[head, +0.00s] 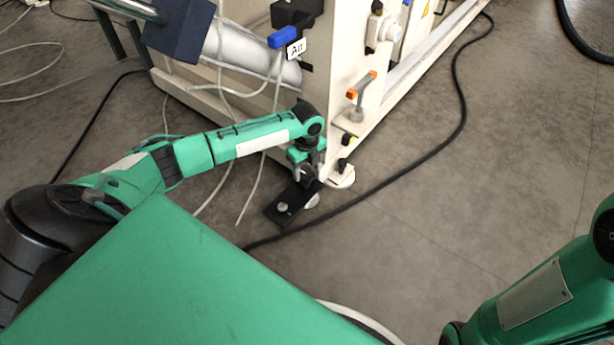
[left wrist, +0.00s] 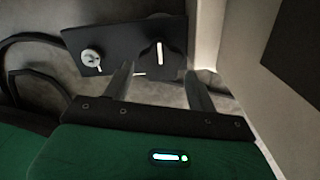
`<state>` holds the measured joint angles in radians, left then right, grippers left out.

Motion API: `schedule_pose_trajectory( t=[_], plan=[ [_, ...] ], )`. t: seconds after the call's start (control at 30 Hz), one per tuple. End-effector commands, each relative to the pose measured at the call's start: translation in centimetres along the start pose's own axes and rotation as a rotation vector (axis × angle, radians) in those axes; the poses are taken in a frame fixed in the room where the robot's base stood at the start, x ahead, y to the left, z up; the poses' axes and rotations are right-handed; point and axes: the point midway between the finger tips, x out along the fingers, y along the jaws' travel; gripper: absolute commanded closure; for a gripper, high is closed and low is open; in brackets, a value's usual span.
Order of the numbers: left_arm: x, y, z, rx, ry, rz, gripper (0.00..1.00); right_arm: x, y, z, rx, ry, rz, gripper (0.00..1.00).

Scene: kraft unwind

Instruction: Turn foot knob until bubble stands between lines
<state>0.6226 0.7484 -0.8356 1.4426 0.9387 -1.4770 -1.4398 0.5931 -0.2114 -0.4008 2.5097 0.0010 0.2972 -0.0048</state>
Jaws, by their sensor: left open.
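A black foot plate (head: 277,212) lies on the floor at the corner of the cream machine, with a silver screw (left wrist: 91,57) at one end. A dark knob with a white mark (left wrist: 160,49) stands at its other end in the left wrist view. My left gripper (head: 306,180) is over this plate, pointing down. In the left wrist view its two fingers (left wrist: 158,78) are spread, one toward each side of the knob, with no visible contact. A small yellow-green piece (head: 349,138) is low on the machine; I cannot tell whether it is the level. No bubble or lines are readable.
The machine (head: 345,70) rises close beside my left gripper. An orange-tipped handle (head: 362,84) and a round pale foot (head: 342,180) are nearby. A black cable (head: 400,160) crosses the floor.

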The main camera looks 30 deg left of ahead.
Motion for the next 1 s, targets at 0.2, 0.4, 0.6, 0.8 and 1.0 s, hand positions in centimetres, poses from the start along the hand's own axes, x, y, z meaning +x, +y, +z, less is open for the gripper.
schedule_pose_trajectory(
  t=[0.2, 0.4, 0.6, 0.8, 1.0],
  plan=[
    [2.0, 0.0, 0.0, 0.0, 0.0, -0.001, 0.42, -0.9, -0.3, -0.5, 0.0, 0.007, -0.002, 0.59],
    [2.2, 0.0, 0.0, 0.0, 0.0, -0.001, 0.42, -0.9, -0.3, -0.5, 0.001, 0.003, 0.001, 0.59],
    [2.2, 0.0, 0.0, 0.0, 0.0, -0.001, 0.46, -0.8, -0.3, -0.5, 0.004, 0.007, 0.007, 0.59],
    [2.2, 0.0, 0.0, 0.0, 0.0, -0.001, 0.74, -0.8, -0.3, -0.6, 0.005, 0.011, 0.01, 0.59],
    [1.8, 0.0, 0.0, -0.024, 0.001, 0.001, 0.74, 0.5, -0.2, -0.3, 0.007, 0.015, 0.008, 0.59]
  ],
)
